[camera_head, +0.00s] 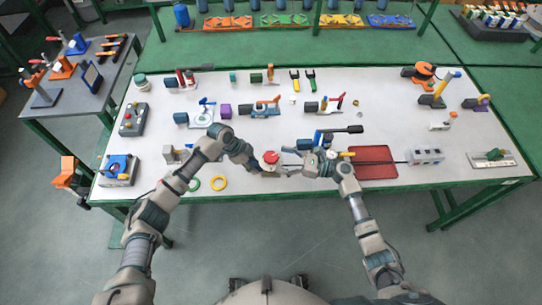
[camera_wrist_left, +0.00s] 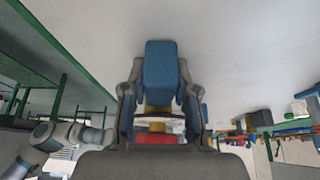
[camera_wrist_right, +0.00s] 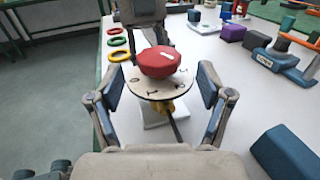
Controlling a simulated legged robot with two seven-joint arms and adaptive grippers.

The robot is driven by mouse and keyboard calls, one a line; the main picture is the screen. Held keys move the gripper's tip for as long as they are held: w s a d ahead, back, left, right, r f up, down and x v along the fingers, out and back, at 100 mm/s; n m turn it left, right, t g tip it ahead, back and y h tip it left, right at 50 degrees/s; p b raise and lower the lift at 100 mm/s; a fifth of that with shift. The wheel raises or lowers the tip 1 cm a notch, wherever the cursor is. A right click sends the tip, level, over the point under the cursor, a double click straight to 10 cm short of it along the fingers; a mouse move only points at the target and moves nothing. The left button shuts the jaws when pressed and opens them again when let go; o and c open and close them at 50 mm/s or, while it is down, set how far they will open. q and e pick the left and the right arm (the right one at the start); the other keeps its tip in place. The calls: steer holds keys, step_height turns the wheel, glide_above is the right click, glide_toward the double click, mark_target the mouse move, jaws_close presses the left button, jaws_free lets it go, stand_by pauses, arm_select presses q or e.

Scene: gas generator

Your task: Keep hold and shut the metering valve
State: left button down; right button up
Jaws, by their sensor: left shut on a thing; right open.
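The metering valve stands near the front middle of the white table. Its red knob (camera_head: 271,156) shows in the head view. In the right wrist view the red knob (camera_wrist_right: 158,62) sits on a pale marked dial (camera_wrist_right: 150,88), above a yellow part (camera_wrist_right: 166,107) and a white base (camera_wrist_right: 160,117). My left gripper (camera_head: 256,164) is shut on the valve from the left. In the left wrist view its fingers (camera_wrist_left: 160,118) flank the red and yellow parts. My right gripper (camera_head: 289,162) is open at the valve's right side, its fingers spread around the dial; contact is unclear.
A dark blue block (camera_wrist_right: 286,150) lies right of the valve. Yellow ring (camera_head: 218,183) and green ring (camera_head: 193,184) lie to the left. A red mat (camera_head: 372,157) is to the right. Several other fixtures stand behind on the white table (camera_head: 370,85).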

mark_target(271, 156)
steer(key=shift+x, duration=2.3)
steer(key=c, duration=1.2)
